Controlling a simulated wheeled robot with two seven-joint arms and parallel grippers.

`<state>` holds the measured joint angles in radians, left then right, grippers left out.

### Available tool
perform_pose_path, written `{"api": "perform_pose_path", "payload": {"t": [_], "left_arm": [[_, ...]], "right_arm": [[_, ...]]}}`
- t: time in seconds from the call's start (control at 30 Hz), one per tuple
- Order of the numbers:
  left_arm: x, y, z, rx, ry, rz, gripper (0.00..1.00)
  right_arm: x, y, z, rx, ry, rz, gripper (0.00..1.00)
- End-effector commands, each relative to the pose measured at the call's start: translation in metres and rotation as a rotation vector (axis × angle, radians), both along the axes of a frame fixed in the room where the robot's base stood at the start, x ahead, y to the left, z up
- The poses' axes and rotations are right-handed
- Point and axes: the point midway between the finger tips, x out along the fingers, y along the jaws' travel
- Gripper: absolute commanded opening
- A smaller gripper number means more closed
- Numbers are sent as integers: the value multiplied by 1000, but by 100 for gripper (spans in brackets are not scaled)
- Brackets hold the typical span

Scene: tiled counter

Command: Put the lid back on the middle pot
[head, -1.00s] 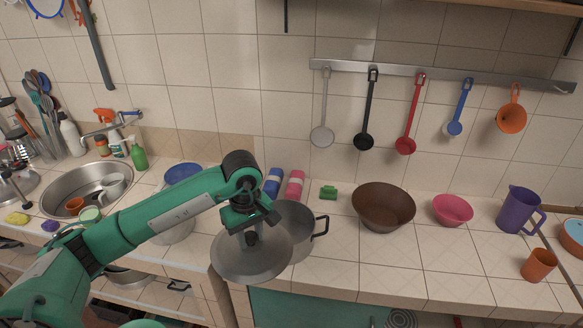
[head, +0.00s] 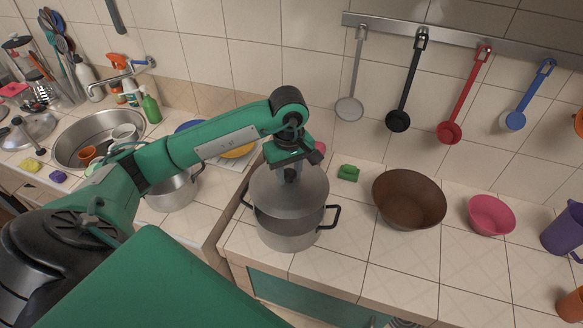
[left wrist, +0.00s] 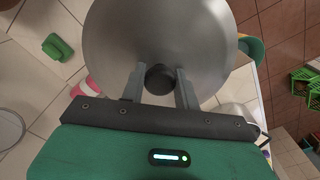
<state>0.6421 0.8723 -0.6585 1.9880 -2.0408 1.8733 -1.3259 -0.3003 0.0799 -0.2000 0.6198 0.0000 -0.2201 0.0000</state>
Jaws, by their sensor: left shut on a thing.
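My left gripper (head: 291,168) is shut on the black knob of a round grey metal lid (head: 272,198). In the left wrist view the two fingers (left wrist: 160,80) close on the knob, and the lid (left wrist: 190,30) spreads out beyond them. The lid is tilted over the middle pot (head: 287,239), a steel pot with two black side handles. A dark gap shows between the lid and the pot's front rim. Whether the lid's far edge touches the pot cannot be told. Another steel pot (head: 172,193) stands to the left, partly behind my arm. My right gripper is not in view.
A green sponge (head: 348,173), a brown bowl (head: 408,200) and a pink bowl (head: 491,215) stand right of the pot. A purple jug (head: 565,232) is farther right. The sink (head: 82,140) is at the left. Ladles hang on the wall behind.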

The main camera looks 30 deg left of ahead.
Motion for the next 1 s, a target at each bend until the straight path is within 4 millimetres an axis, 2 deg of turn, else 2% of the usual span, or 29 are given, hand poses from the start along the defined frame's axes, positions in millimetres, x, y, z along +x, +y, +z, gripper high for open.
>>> {"api": "perform_pose_path", "payload": {"t": [0.37, 0.5, 0.7, 1.0], "left_arm": [[-1, 0, -36, -2, 1, 0, 6], [0, 0, -51, 0, 0, 0, 6], [0, 0, -57, -1, -1, 0, 6], [0, 0, -56, -1, -1, 0, 6]], "right_arm": [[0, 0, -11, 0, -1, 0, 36], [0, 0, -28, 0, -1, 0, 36], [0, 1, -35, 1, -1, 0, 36], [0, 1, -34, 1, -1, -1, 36]]}}
